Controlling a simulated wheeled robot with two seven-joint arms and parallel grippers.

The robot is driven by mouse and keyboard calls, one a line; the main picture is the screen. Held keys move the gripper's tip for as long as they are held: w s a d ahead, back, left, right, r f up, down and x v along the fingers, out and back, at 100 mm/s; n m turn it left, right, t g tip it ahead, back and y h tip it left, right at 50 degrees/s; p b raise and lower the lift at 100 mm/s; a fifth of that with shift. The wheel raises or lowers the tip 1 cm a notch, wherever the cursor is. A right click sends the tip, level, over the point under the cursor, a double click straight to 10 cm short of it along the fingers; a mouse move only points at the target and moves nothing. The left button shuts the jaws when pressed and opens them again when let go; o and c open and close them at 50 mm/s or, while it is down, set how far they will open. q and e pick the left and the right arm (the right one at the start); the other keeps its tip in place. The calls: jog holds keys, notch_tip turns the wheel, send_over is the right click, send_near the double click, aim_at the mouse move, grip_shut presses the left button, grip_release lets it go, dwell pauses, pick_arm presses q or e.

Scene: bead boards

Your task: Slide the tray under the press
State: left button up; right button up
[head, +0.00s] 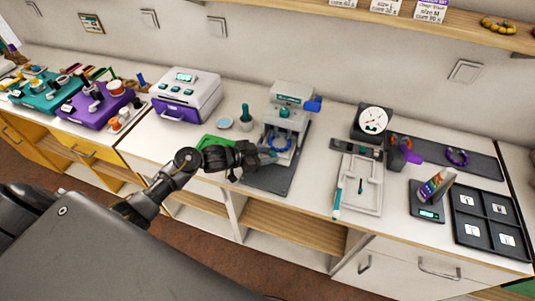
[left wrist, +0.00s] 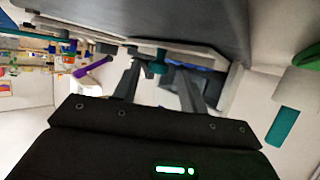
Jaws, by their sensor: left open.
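The press (head: 291,97) is a pale machine with a teal label and a blue part on its right side, standing on a dark base plate (head: 270,180). My left gripper (head: 268,156) is open at the tray's front. In the left wrist view, a teal knob (left wrist: 158,63) shows between the open fingers (left wrist: 158,82), near the tray's pale edge. Contact cannot be told. My right gripper is not in view.
A green mat (head: 212,141), a small dish (head: 225,123) and a teal bottle (head: 246,117) lie left of the press. A white fixture (head: 373,185) and a dial (head: 373,120) stand to the right. A scale (head: 427,211) and a dark compartment tray (head: 459,234) are farther right.

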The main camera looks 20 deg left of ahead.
pick_arm(q)
jog(key=b+v, duration=0.1)
jog(key=v, duration=0.9)
jog(key=shift+s+a+r, duration=0.1)
jog(key=shift+a, duration=0.1)
